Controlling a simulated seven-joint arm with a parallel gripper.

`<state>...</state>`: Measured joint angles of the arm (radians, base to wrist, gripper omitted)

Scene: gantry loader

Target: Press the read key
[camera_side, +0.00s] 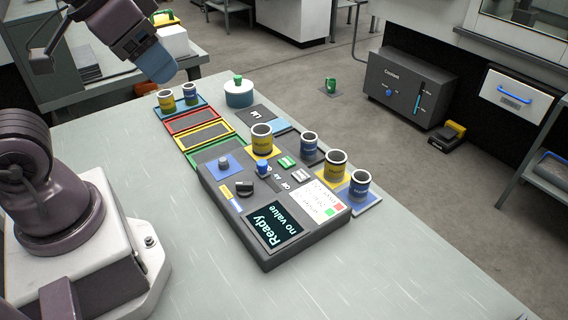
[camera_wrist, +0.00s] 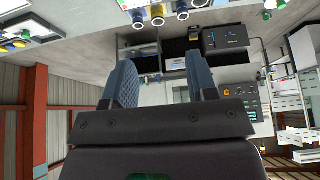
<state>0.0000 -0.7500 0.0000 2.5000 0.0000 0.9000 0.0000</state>
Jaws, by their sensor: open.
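A dark control console (camera_side: 232,216) lies on the grey bench. Its screen (camera_side: 273,228) reads "Ready" and "no value". A green key (camera_side: 286,162) and a pale key (camera_side: 298,174) sit on its far side; I cannot read which is the read key. A blue knob (camera_side: 263,168), a black knob (camera_side: 243,187) and a grey knob (camera_side: 224,163) are also on it. My gripper (camera_side: 158,62) is high at the upper left, apart from the console. In the wrist view my gripper (camera_wrist: 160,68) has its two blue fingers apart with nothing between them.
Several labelled cups, including one on a yellow pad (camera_side: 262,138), stand along the console's far side. Coloured trays (camera_side: 190,120) and a round blue-white container (camera_side: 239,94) lie beyond its left end. The bench in front of the console (camera_side: 190,270) is clear.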

